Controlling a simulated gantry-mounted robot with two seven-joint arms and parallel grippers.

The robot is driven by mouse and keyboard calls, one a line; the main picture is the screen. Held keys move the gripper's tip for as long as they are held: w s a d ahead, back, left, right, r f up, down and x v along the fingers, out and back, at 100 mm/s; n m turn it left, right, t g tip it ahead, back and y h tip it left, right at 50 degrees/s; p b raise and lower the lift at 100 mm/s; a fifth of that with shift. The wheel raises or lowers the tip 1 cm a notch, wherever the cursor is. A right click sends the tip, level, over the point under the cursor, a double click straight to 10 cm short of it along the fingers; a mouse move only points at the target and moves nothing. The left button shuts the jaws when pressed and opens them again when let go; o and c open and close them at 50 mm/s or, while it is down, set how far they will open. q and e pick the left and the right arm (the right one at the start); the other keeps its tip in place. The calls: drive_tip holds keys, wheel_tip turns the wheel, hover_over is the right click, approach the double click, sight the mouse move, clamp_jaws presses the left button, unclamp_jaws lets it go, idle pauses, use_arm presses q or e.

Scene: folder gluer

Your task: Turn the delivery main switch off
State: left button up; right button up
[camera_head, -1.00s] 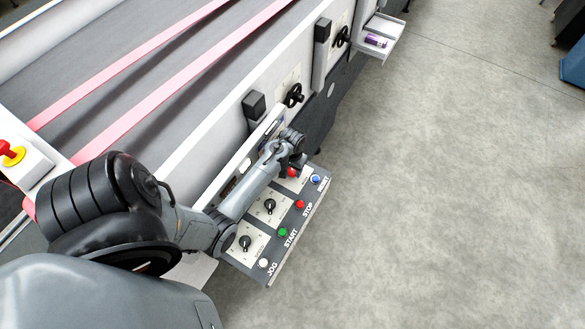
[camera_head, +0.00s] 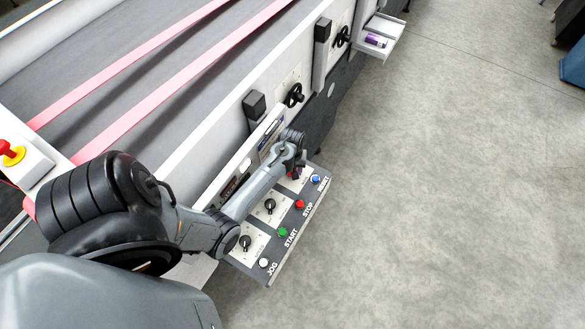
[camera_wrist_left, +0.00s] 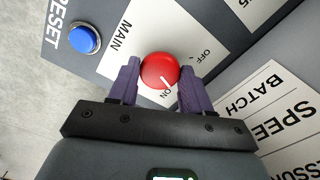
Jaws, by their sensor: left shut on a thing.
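The delivery main switch is a round red knob (camera_wrist_left: 160,70) on a white plate marked MAIN, with ON and OFF labels, in the left wrist view. Its white pointer line points toward ON. My left gripper (camera_wrist_left: 160,82) has its two purple fingers on either side of the knob and is shut on it. In the head view my left gripper (camera_head: 294,168) is at the far end of the control panel (camera_head: 259,262), and it mostly hides the red knob there. My right gripper is not in view.
A blue RESET button (camera_wrist_left: 84,38) is close beside the knob. The panel also carries a red STOP button (camera_head: 299,204), a green START button (camera_head: 282,232), a white JOG button (camera_head: 264,263) and black knobs (camera_head: 270,206). Open floor lies to the right.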

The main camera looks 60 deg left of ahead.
use_arm(q)
drive_tip(key=n, duration=0.6)
drive_tip(key=shift+n, duration=0.3)
drive_tip(key=n, duration=0.6)
drive_tip(key=shift+n, duration=0.3)
drive_tip(key=o, duration=1.1)
drive_tip(key=shift+c, duration=0.2)
drive_tip(key=shift+r, duration=0.15)
